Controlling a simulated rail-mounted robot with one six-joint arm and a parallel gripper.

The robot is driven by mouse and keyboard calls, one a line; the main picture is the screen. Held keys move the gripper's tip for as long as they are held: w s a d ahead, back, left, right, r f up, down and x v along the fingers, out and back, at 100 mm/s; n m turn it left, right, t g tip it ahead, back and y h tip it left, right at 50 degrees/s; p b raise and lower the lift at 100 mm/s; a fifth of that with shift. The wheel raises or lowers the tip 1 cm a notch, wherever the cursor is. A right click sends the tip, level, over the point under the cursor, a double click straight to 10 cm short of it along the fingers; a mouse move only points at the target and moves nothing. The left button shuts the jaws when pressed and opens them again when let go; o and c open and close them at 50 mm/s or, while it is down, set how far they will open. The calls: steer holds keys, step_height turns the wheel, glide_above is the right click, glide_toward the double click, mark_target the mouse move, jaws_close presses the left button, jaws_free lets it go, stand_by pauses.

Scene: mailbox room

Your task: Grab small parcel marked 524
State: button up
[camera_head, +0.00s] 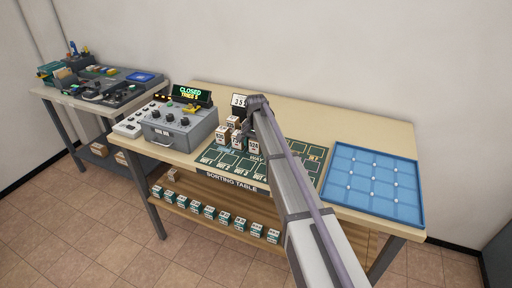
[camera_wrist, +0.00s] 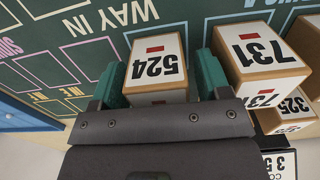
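The small parcel marked 524 (camera_wrist: 157,62) is a tan box with a white top and a red stripe; its number reads upside down in the wrist view. It stands on the dark green sorting mat beside the WAY IN lettering. My gripper (camera_wrist: 160,78) has its two green fingers on either side of this parcel. A narrow gap seems to show by the right finger, so it looks open around the box. The parcel's lower part is hidden by the gripper body. In the head view my arm covers most of the gripper.
A parcel marked 731 (camera_wrist: 256,50) stands close beside the right finger, with one marked 325 (camera_wrist: 292,108) beyond it. A blue tray (camera_head: 372,184) lies at the table's right. A grey machine (camera_head: 182,127) stands at the left. Several small boxes line the shelf below.

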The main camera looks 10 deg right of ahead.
steer(key=c, duration=0.9)
steer(key=shift+o, duration=0.2)
step_height(320, 180, up, 10)
steer(key=p, duration=1)
steer(key=shift+r, duration=0.2)
steer(key=shift+f, duration=0.1)
